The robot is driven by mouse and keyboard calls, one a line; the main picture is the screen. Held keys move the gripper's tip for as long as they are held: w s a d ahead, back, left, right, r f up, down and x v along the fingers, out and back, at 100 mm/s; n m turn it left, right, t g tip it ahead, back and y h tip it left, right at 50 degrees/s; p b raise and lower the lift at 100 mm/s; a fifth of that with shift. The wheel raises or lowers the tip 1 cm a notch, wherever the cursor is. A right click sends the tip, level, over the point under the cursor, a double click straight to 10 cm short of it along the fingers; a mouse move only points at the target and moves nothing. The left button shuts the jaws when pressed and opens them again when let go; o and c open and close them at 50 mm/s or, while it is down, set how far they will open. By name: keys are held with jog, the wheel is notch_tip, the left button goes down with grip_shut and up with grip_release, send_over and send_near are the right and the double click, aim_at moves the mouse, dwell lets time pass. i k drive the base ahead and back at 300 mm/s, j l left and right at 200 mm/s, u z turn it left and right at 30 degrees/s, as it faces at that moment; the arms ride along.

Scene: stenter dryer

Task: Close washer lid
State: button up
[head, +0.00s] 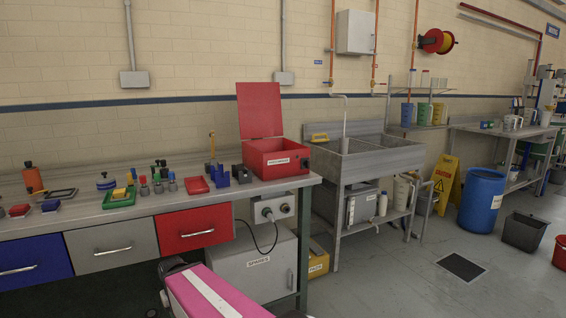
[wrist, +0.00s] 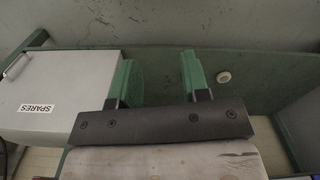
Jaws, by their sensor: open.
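The washer (head: 275,163) is a red box with a white label, standing on the right end of the workbench in the head view. Its red lid (head: 260,110) stands open, nearly upright at the back of the box. My gripper (wrist: 160,80) shows in the wrist view with its two green fingers apart and nothing between them. It is near the white spares cabinet and well away from the washer, which is out of the wrist view. The gripper does not show in the head view; only my pink arm link is seen at the bottom.
The workbench (head: 130,219) holds small parts, a red tray (head: 196,185) and blue blocks (head: 221,177) left of the washer. The spares cabinet (head: 250,268) stands below, also in the wrist view (wrist: 60,95). A double sink (head: 365,158) stands right of the bench.

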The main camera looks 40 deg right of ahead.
aim_at(259, 108)
jog(key=j+z, duration=0.1)
jog(key=z, duration=0.35)
jog(key=i+j+z, duration=0.1)
jog(key=z, duration=0.35)
jog(key=j+z, duration=0.1)
jog(key=z, duration=0.4)
jog(key=i+l, duration=0.15)
jog(key=l, duration=0.25)
jog(key=i+l+u, duration=0.1)
jog(key=l, duration=0.3)
jog(key=i+l, duration=0.15)
jog(key=l, duration=0.3)
jog(key=i+l+u, duration=0.1)
jog(key=l, duration=0.3)
jog(key=i+l, duration=0.15)
jog(key=l, duration=0.25)
jog(key=i+l+u, duration=0.1)
jog(key=l, duration=0.35)
